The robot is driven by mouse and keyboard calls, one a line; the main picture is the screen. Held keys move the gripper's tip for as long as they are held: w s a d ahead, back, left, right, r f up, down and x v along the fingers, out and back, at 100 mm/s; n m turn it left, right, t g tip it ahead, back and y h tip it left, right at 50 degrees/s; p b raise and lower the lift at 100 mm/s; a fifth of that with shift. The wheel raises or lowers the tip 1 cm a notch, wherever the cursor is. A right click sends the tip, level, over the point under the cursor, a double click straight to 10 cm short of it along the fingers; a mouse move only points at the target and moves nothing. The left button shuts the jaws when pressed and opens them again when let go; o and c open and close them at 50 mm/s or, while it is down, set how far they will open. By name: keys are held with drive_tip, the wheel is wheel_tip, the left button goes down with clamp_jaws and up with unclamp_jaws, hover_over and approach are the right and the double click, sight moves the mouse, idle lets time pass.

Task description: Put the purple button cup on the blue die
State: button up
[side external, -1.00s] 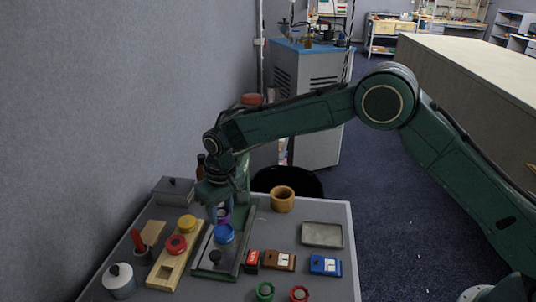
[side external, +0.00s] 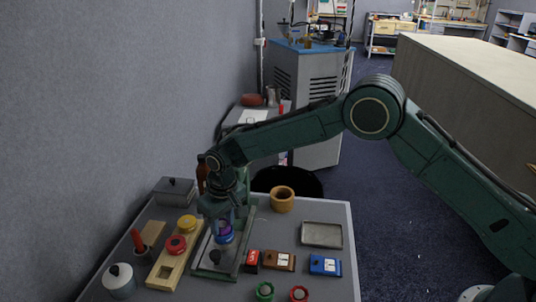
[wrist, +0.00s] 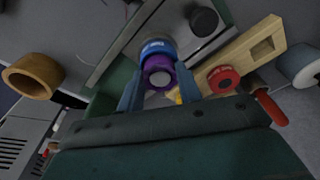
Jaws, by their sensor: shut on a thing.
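The purple button cup (wrist: 160,73) is between the two fingers of my gripper (wrist: 159,88), which is shut on it. In the side view the purple cup (side external: 224,226) shows between the fingers, just over the blue die (side external: 224,238). The blue die sits on the bed of the green frame (side external: 205,262). In the wrist view the blue die (wrist: 158,48) shows just beyond the cup and is partly covered by it. I cannot tell whether cup and die touch.
A wooden strip with a red and a yellow round piece (side external: 165,270) lies left of the frame. A dark knob (side external: 215,257) stands in front of the die. A wooden ring (side external: 283,199), a grey tray (side external: 322,235) and small red, brown and blue boxes (side external: 325,265) are to the right.

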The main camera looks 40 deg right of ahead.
sight(226, 228)
drive_tip(key=shift+s+f, duration=0.25)
drive_tip(key=shift+f, duration=0.5)
drive_tip(key=o, duration=1)
drive_tip(key=shift+d, duration=0.1)
drive_tip(key=shift+s+r, duration=0.2)
drive_tip(key=shift+r, duration=2.05)
drive_tip(key=shift+s+r, duration=0.15)
drive_tip(key=shift+r, duration=2.15)
drive_tip(key=shift+s+r, duration=0.2)
drive_tip(key=shift+r, duration=2.05)
drive_tip(key=shift+d, duration=0.1)
